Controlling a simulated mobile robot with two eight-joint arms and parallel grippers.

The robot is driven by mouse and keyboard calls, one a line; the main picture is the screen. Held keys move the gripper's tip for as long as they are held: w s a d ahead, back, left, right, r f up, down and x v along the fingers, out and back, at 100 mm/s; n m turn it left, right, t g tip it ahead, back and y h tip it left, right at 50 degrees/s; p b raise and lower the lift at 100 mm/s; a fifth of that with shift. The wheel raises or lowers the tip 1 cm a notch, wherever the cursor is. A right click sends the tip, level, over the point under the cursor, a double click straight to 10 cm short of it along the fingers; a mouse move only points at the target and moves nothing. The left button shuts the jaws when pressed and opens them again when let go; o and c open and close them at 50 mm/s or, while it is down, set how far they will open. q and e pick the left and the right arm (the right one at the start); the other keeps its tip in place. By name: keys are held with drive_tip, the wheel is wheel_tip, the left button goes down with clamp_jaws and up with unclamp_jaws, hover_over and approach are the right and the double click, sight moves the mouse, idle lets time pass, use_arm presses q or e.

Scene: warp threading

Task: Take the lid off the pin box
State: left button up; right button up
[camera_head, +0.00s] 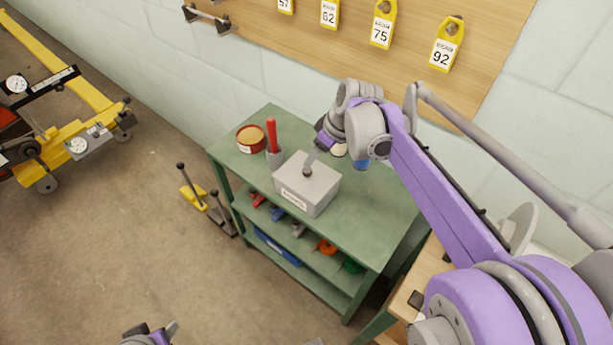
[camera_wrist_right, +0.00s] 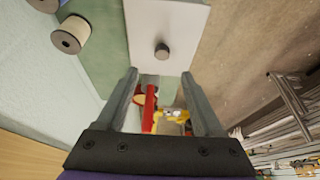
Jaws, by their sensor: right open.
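The pin box (camera_head: 296,196) is a grey box with a white label on its front, standing on the green bench. Its grey lid (camera_head: 317,178) lies on top and has a dark round knob (camera_head: 307,172). The lid (camera_wrist_right: 175,20) and knob (camera_wrist_right: 162,51) also show in the right wrist view. My right gripper (camera_head: 312,156) is right by the knob in the head view. In the wrist view its open fingers (camera_wrist_right: 159,76) stand apart with nothing between them, and the knob appears just beyond the tips. My left gripper (camera_head: 150,334) is only partly visible at the bottom edge.
A red round tin (camera_head: 250,138) and a cup holding a red-handled tool (camera_head: 272,135) stand left of the box. Spools (camera_wrist_right: 72,35) stand on the other side, near my right wrist. The green bench top (camera_head: 375,205) is clear right of the box.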

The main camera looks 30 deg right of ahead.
sight(308, 170)
drive_tip(key=shift+x, duration=0.85)
drive_tip(key=shift+a+f, duration=0.15)
drive_tip(key=shift+f, duration=0.7)
drive_tip(key=x, duration=0.4)
drive_tip(key=shift+w+f, duration=0.15)
drive_tip(key=shift+f, duration=0.2)
clamp_jaws()
